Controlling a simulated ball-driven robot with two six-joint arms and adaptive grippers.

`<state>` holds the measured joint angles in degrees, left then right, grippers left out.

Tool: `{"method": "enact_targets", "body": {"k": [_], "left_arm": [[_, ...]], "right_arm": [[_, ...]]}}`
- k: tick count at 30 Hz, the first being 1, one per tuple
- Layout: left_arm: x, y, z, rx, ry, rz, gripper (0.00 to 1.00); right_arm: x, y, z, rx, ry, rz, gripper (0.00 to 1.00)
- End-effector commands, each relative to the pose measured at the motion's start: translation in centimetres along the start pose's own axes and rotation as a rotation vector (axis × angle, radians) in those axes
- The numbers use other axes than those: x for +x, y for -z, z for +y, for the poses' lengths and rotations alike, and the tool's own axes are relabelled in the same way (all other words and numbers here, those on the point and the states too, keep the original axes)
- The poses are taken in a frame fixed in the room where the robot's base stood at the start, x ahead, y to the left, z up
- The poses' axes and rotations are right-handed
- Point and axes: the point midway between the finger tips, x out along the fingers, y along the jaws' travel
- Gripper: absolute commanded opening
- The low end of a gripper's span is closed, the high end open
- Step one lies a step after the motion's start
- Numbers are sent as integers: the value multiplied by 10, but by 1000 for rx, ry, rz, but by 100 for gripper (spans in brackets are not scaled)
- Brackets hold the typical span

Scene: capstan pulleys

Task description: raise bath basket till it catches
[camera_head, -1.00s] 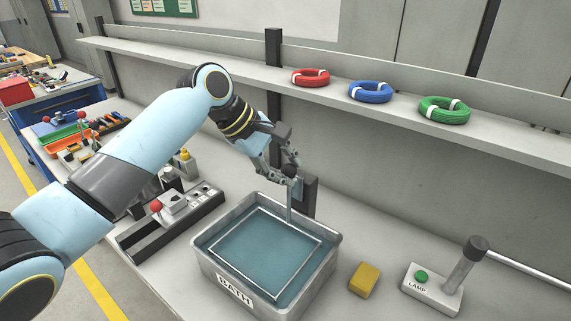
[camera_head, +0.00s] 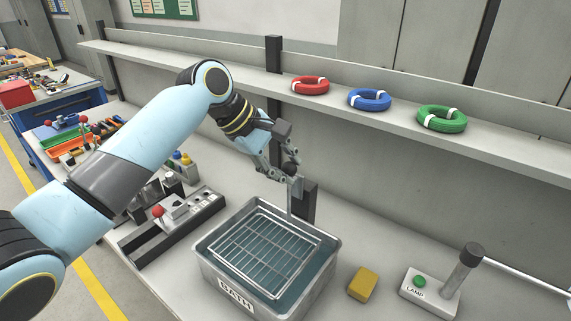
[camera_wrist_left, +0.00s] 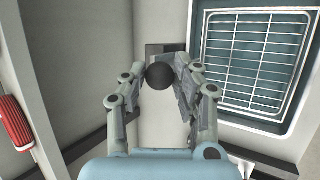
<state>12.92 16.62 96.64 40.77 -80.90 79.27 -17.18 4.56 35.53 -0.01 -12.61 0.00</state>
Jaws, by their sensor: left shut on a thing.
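The bath (camera_head: 327,279) is a grey metal tub labelled BATH, with blue-green liquid in it. The wire bath basket (camera_head: 265,252) lies level inside the tub, its grid showing near the liquid's surface. It also shows at the right of the left wrist view (camera_wrist_left: 255,60). A thin rod rises from the basket's back to a dark round knob (camera_wrist_left: 160,75) in front of a dark upright post (camera_head: 310,203). My left gripper (camera_head: 290,170) is shut on this knob, above the tub's back edge. Whether the basket has caught is not visible. My right gripper is not in view.
A yellow sponge-like block (camera_head: 362,284) and a LAMP box (camera_head: 425,290) with a green button and dark-topped post stand right of the tub. A red-knobbed slide unit (camera_head: 170,222) is at left. Red (camera_head: 310,85), blue (camera_head: 370,99) and green (camera_head: 442,118) rings lie on the shelf above.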

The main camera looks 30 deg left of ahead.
Motion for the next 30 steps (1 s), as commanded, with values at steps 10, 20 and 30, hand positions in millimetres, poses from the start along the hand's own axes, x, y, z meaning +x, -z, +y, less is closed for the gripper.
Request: {"method": "enact_targets", "body": {"k": [10, 20, 30], "left_arm": [[0, 0, 0, 0, 1, 0, 57], [-9, -3, 7, 1, -2, 0, 57], [-46, -16, 30, 2, -2, 1, 57]], "right_arm": [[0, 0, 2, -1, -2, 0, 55], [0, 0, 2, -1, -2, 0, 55], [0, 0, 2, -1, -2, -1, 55]]}}
